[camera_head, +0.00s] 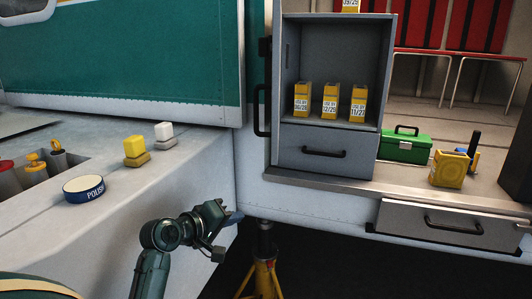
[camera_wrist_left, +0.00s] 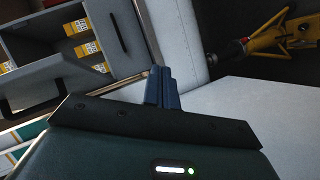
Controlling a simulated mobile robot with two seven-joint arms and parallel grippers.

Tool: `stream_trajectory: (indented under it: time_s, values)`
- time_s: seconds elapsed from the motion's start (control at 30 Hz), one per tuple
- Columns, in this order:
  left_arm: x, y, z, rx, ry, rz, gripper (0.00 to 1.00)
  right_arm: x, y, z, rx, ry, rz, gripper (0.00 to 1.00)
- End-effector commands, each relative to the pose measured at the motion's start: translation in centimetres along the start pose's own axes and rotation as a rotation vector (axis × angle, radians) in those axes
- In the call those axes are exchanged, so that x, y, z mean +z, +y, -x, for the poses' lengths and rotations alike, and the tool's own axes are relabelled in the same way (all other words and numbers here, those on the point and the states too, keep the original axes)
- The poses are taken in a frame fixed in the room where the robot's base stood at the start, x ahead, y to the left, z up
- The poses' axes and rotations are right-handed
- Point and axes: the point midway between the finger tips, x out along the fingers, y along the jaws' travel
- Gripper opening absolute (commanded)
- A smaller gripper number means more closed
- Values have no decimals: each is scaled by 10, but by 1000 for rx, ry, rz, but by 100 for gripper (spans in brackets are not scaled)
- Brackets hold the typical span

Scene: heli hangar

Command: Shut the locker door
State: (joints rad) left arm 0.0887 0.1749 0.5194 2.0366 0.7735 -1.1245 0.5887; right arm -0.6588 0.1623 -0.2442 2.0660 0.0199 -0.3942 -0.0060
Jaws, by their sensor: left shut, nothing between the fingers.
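The grey locker (camera_head: 335,45) stands open at the upper middle of the head view, with yellow dated boxes (camera_head: 330,100) on its shelf. Its door appears swung out at the left side, seen nearly edge-on, with a black bar handle (camera_head: 257,110). In the left wrist view the locker (camera_wrist_left: 45,45) shows at the upper left, with a black handle (camera_wrist_left: 33,110) below it. My left gripper (camera_head: 233,217) is shut and empty, below the door and apart from it. Its blue fingers (camera_wrist_left: 162,88) are together. My right gripper is not in view.
Below the shelf is a drawer with a handle (camera_head: 323,152). A lower drawer (camera_head: 450,224) juts out at the right. A yellow stand (camera_head: 264,275) is under the ledge. A polish tin (camera_head: 84,188) sits left.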

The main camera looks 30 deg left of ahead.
Motion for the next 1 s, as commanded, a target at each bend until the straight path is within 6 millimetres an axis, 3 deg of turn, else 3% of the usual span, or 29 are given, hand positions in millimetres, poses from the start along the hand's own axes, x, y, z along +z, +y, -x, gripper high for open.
stream_trajectory:
  time_s: [0.03, 0.13, 0.3, 0.4, 0.57, 1.0]
  values:
    - [-31, 27, 13, 82, 12, 106, 0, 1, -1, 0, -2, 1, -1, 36]
    - [-67, 62, 43, 216, -13, 272, 0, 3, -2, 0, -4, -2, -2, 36]
    - [-91, 89, 75, 344, -57, 394, 0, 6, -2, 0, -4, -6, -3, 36]
    - [-94, 95, 79, 366, -68, 415, 0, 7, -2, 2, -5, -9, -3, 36]
    - [-95, 102, 64, 369, -71, 418, 0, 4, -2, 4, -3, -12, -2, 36]
    - [-90, 137, -18, 367, -71, 416, 0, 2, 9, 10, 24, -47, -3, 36]
